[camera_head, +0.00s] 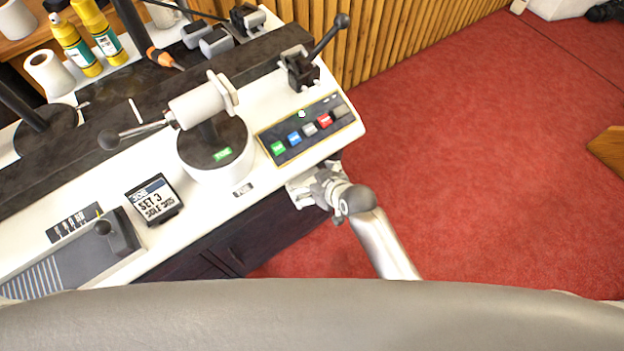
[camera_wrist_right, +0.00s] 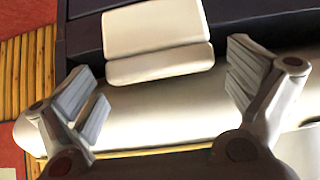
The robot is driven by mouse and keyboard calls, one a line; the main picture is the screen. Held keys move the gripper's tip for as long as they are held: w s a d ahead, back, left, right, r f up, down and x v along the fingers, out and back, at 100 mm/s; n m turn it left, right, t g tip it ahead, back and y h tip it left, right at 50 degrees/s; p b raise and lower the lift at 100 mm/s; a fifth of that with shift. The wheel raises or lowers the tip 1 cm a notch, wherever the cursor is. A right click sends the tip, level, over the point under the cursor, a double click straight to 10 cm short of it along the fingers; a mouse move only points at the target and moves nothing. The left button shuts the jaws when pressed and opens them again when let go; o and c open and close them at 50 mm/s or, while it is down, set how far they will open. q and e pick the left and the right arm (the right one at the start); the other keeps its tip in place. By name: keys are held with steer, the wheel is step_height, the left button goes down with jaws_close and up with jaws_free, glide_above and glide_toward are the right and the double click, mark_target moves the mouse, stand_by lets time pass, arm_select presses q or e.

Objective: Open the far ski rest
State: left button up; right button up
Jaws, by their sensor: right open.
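My right gripper (camera_head: 322,188) is at the front right edge of the white bench (camera_head: 262,203), beside the dark cabinet front. In the right wrist view my right gripper (camera_wrist_right: 160,95) is open, its two ribbed fingers far apart. A cream two-part flap (camera_wrist_right: 155,45) lies between and beyond the fingers, against a dark surface. It looks apart from both fingers. It may be the far ski rest, but I cannot tell for certain. In the head view the gripper hides that spot. My left gripper is not in view.
A button panel (camera_head: 308,128) sits on the bench just above the gripper. A black lever clamp (camera_head: 300,70) stands behind it, and a white clamp on a round post (camera_head: 210,140) to the left. A small display (camera_head: 153,198) is further left. Red carpet (camera_head: 470,170) is clear on the right.

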steer(key=shift+c, duration=0.3)
steer(key=c, duration=1.2)
steer(key=s+d+p, duration=0.2)
steer(key=s+d, duration=0.1)
steer(key=s, duration=0.1)
steer(key=s+d+p, duration=0.3)
steer(key=s, duration=0.2)
steer(key=s+d+p, duration=0.2)
steer(key=s+d, duration=0.1)
steer(key=s, duration=0.1)
steer(key=shift+s+d, duration=0.25)
steer(key=shift+d, duration=0.15)
steer(key=o, duration=1.3)
steer(key=shift+c, duration=0.2)
